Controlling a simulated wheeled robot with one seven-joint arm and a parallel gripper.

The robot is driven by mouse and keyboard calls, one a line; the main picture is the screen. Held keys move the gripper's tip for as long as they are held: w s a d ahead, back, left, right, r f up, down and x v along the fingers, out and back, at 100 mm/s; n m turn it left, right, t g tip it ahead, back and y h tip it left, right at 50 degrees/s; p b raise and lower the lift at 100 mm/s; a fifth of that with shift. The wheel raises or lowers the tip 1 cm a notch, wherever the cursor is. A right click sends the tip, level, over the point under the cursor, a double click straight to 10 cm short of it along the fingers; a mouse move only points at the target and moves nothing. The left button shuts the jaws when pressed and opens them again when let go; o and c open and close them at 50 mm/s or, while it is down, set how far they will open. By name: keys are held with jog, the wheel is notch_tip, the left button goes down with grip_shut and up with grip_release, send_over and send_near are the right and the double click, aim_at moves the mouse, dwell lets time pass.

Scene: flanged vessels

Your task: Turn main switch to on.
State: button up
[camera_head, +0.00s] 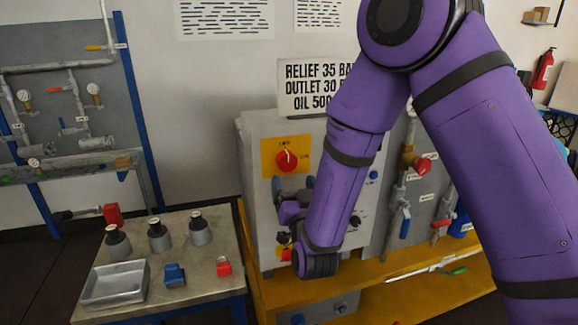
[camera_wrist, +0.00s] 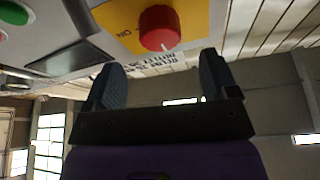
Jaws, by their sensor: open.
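The main switch is a red round knob (camera_head: 286,160) on a yellow plate (camera_head: 268,146) on the grey cabinet front. Its white pointer mark points roughly up, and a label sits to its right. In the wrist view, which is upside down, the red knob (camera_wrist: 158,27) shows with "ON" printed to its left on the yellow plate (camera_wrist: 117,22). My gripper (camera_head: 293,185) is open and empty just below the knob; its two fingers also show in the wrist view (camera_wrist: 160,75), spread apart, with the knob beyond them. I see no contact with the knob.
The grey cabinet (camera_head: 255,205) stands on a yellow bench (camera_head: 385,280). Pipes with a red valve (camera_head: 423,166) and a blue handle (camera_head: 405,220) are to the right. A table (camera_head: 215,272) with grey vessels and a metal tray (camera_head: 115,284) is at the left. My arm hides part of the cabinet.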

aim_at(288, 165)
jog(key=shift+x, duration=3.1)
jog(key=c, duration=0.9)
